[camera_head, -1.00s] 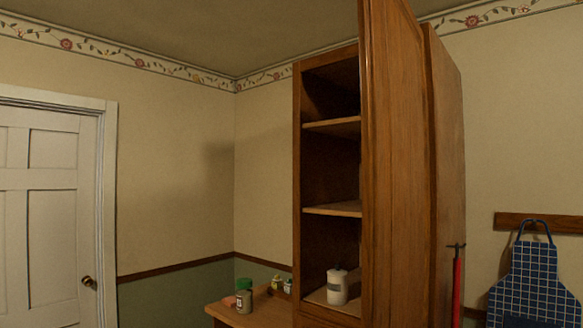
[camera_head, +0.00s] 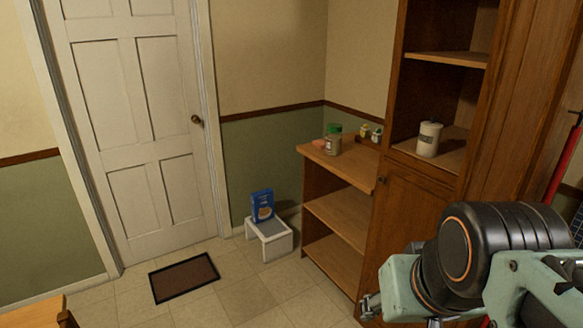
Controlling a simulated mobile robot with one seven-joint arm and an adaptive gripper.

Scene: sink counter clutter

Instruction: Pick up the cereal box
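A blue box (camera_head: 262,205) with a pale picture on its front, which looks like the cereal box, stands upright on a small white stool (camera_head: 283,246). The stool is on the floor against the green lower wall, left of the wooden shelf unit. My arm is at the lower right of the picture, well apart from the box. A small metal part shows at the arm's left end, but I cannot make out my gripper's fingers.
A wooden shelf unit (camera_head: 313,153) holds a green-lidded jar (camera_head: 333,141) and small items. A tall cabinet (camera_head: 447,57) beside it holds a white canister (camera_head: 429,139). A dark mat (camera_head: 184,277) lies before the white door (camera_head: 135,120). Tiled floor before the stool is clear.

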